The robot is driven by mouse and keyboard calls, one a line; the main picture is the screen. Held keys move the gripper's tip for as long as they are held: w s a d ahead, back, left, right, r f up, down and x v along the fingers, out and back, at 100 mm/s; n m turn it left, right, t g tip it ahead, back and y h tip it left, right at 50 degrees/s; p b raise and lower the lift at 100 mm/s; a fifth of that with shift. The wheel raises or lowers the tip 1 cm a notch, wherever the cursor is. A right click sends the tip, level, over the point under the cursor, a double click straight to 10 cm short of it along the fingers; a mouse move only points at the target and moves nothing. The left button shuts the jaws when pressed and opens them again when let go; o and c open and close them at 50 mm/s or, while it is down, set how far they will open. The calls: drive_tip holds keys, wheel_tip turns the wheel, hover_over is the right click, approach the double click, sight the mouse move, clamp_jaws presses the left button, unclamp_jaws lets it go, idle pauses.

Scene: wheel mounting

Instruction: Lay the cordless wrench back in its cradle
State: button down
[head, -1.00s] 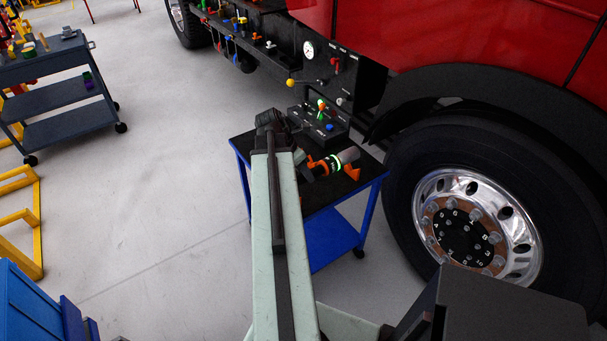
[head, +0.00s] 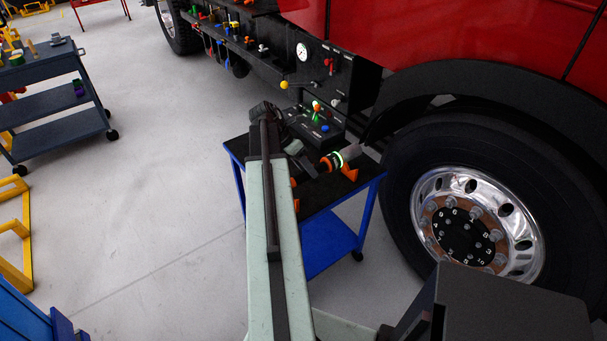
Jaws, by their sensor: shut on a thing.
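The cordless wrench (head: 351,153) has a grey end, a green glowing ring and an orange band, and lies lengthwise over the blue cart's dark top. My gripper (head: 304,160) is at its left part and is shut on it; my arm hides much of that grip and the wrench's left end. The cradle (head: 350,174) shows as an orange bracket just below the wrench's grey end, with another orange bit at the left beside my arm. I cannot tell whether the wrench touches the cradle.
The blue cart (head: 332,241) stands beside the truck's wheel (head: 470,220). A black box with coloured knobs (head: 316,125) sits at the back of its top. A truck side panel with a gauge (head: 302,52) is behind. Open floor lies to the left.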

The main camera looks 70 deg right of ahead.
drive_tip(key=shift+s+f+b, duration=0.1)
drive_tip(key=shift+f+b, duration=1.35)
drive_tip(key=shift+b, duration=0.05)
drive_tip(key=shift+f+b, duration=1.55)
drive_tip(key=c, duration=1)
unclamp_jaws()
drive_tip(key=shift+a+r, duration=0.1)
drive_tip(key=shift+o, duration=0.2)
